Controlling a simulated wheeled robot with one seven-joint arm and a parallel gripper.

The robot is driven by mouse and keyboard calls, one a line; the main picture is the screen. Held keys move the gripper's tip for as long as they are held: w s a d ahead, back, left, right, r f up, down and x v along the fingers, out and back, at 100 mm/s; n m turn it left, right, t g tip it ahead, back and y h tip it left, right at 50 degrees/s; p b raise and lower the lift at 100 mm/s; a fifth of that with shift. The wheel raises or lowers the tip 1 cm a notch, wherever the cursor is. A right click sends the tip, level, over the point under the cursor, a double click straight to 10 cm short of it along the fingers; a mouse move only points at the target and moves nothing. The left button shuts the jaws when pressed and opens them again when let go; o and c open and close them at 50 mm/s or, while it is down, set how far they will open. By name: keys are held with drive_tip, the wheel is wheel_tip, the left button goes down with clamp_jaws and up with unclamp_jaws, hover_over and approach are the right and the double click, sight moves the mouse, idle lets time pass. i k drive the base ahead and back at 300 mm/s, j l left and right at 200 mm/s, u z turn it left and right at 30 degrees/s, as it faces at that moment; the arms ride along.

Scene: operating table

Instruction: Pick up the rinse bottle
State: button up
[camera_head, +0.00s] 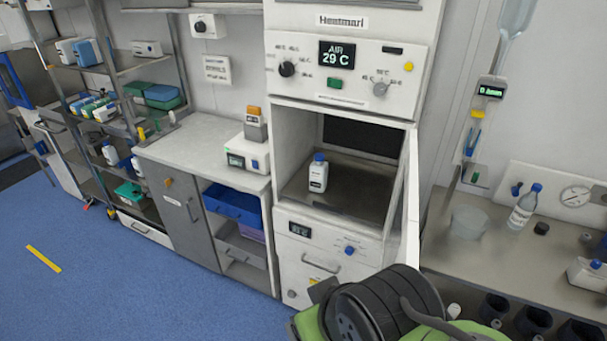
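A white bottle with a blue cap and a label (318,174) stands upright inside the open warming cabinet (352,192), towards the left of its floor. A second, clear bottle with a blue cap (524,207) stands upright on the right-hand counter. I cannot tell from the labels which one is the rinse bottle. Parts of my own arm, black and green, show at the bottom. My gripper is not seen, and neither bottle is held.
The cabinet door (409,203) stands open on the right side of the opening. The right counter (455,247) also holds a clear beaker (468,222) and a round gauge (575,196). A left counter (200,142) carries a small device (247,152). Blue floor is free at lower left.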

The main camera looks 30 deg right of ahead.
sight(319, 168)
drive_tip(key=i, duration=0.85)
drive_tip(key=i+l, duration=0.25)
drive_tip(key=i, duration=0.05)
